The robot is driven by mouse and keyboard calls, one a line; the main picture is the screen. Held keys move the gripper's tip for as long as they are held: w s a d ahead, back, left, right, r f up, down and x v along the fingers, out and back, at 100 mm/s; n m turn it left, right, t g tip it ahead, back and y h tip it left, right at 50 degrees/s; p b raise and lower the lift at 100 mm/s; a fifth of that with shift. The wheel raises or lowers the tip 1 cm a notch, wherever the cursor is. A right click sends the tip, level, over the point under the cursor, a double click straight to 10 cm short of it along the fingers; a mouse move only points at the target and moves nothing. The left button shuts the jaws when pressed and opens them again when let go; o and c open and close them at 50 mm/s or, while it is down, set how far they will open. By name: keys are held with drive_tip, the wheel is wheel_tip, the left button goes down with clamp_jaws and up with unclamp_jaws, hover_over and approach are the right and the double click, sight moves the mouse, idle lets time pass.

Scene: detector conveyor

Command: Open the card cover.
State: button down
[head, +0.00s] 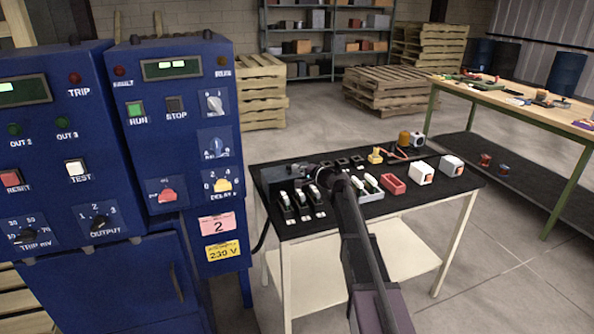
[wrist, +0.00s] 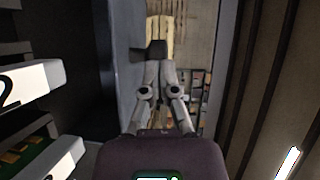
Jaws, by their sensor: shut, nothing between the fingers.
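The blue cabinet's lower front has a flat blue door (head: 105,290) with a dark upright handle (head: 176,282). I take this door for the card cover, and it looks shut. My gripper (head: 272,180) is over the left part of the black-topped table, pointing left toward the cabinet, to the right of the door and apart from it. In the wrist view my gripper (wrist: 157,65) has its grey fingers together, with nothing seen held. The handle does not show clearly there. The door's bottom edge is cut off in the head view.
White card parts (wrist: 30,85) with green boards lie at the wrist view's left. Open floor (head: 500,265) lies right of the table.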

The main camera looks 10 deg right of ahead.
drive_tip(key=p+v, duration=0.1)
drive_tip(key=v, duration=1.3)
drive_tip(key=shift+p, duration=0.4)
drive_tip(key=s+a+f+n+g, duration=0.1)
drive_tip(key=s, duration=0.1)
drive_tip(key=s+a+f+n+g, duration=0.1)
drive_tip(key=s+a+f+g, duration=0.1)
drive_tip(key=s, duration=0.1)
drive_tip(key=s+a+f+n+g, duration=0.1)
drive_tip(key=s+a+f+n, duration=0.1)
drive_tip(key=shift+s+a+f+h, duration=0.2)
drive_tip(key=shift+s+f+h, duration=0.05)
drive_tip(key=shift+s+h, duration=0.1)
drive_tip(key=s+d+f+n+g+h, duration=0.1)
drive_tip(key=s+f+n+g+h, duration=0.3)
drive_tip(key=s, duration=0.8)
drive_tip(key=s+d+f+n+g+h, duration=0.2)
drive_tip(key=s+f+g+h, duration=0.35)
drive_tip(key=s, duration=0.75)
wheel_tip(320, 180, up, 12)
drive_tip(key=p, duration=1.3)
drive_tip(key=shift+w+a+r+t, duration=0.15)
drive_tip(key=shift+a+r+t, duration=0.05)
drive_tip(key=shift+t, duration=0.15)
idle(0.5)
